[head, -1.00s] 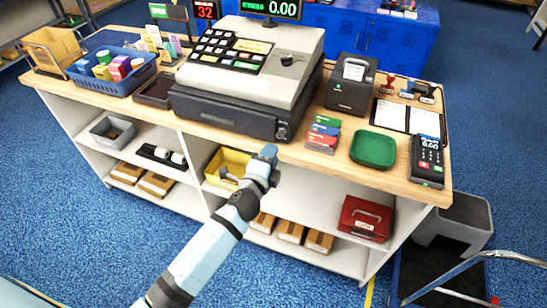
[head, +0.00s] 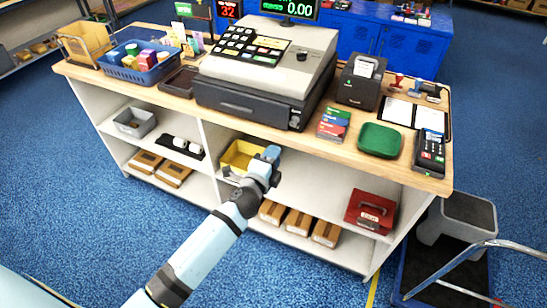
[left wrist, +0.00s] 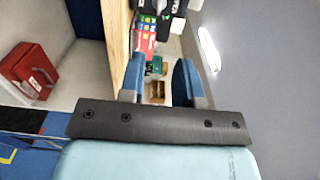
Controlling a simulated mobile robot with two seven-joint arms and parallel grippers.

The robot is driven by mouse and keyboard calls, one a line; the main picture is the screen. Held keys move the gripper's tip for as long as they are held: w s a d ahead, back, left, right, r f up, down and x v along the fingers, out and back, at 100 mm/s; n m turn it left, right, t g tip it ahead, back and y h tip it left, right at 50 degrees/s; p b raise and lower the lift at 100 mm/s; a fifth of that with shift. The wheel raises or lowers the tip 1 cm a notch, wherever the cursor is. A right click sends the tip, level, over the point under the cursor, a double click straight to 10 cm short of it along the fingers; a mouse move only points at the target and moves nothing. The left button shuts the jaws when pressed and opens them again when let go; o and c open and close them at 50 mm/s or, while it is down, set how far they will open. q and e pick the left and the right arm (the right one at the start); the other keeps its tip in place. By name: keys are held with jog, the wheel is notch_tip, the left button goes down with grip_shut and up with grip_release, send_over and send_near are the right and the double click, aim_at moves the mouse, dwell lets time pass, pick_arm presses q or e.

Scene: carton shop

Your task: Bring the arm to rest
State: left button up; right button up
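My left arm (head: 208,247) reaches in from the bottom of the head view, pale blue with dark joints. My left gripper (head: 271,154) is in front of the counter's front edge, below the cash register. In the left wrist view its two blue fingers (left wrist: 158,82) stand apart with nothing held between them. The counter (head: 300,145) has a wooden top and white open shelves. My right gripper is not in view.
On the counter stand a cash register (head: 270,65), a green tray (head: 380,139), a card terminal (head: 429,152) and a blue basket (head: 142,74). The shelves hold a yellow bin (head: 236,160) and a red box (head: 370,212).

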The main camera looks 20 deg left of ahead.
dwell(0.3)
pick_arm(q)
jog(key=s+f+n+g+h+p, duration=0.1)
jog(key=s+f+n+g+p, duration=0.2)
jog(key=s+n, duration=0.4)
jog(key=s+d+f+n+g+h+p, duration=0.1)
jog(key=s+f+n+g+p, duration=0.2)
jog(key=s, duration=1.7)
notch_tip(320, 180, down, 3)
jog(key=n+g, duration=0.1)
jog(key=n, duration=0.4)
jog(key=shift+s+d+n, duration=0.3)
